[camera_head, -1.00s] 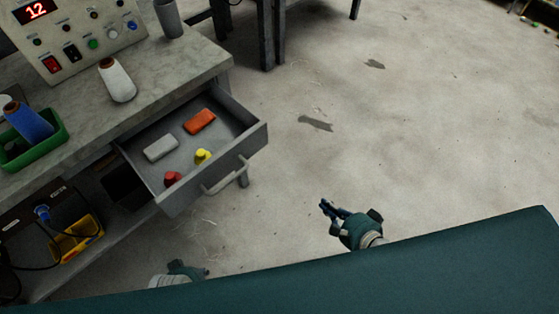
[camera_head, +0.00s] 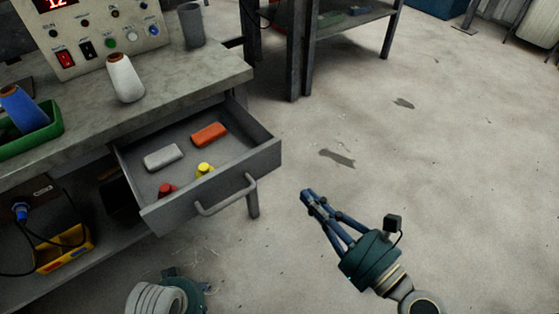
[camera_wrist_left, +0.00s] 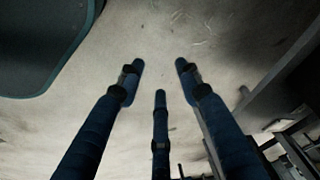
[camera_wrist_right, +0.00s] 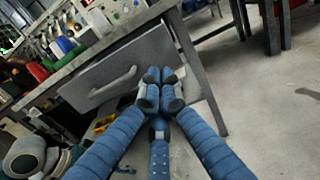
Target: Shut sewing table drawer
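The sewing table drawer (camera_head: 213,198) is pulled out of the grey table. It has a grey bar handle (camera_head: 227,196) on its front. The drawer front also shows in the right wrist view (camera_wrist_right: 135,68). My right gripper (camera_head: 307,196) is to the right of the drawer front, apart from the handle. In the right wrist view its fingertips (camera_wrist_right: 159,78) are together with nothing seen between them. My left gripper (camera_head: 172,270) is low in the head view, below the drawer, its fingers hidden there. In the left wrist view its fingers (camera_wrist_left: 160,75) are spread and empty over the floor.
Inside the drawer lie a grey block (camera_head: 163,157), an orange block (camera_head: 209,134), a yellow spool (camera_head: 204,169) and a red spool (camera_head: 167,189). A white cone (camera_head: 124,78) and green tray (camera_head: 50,133) stand on the tabletop (camera_head: 160,100). The floor at right is clear.

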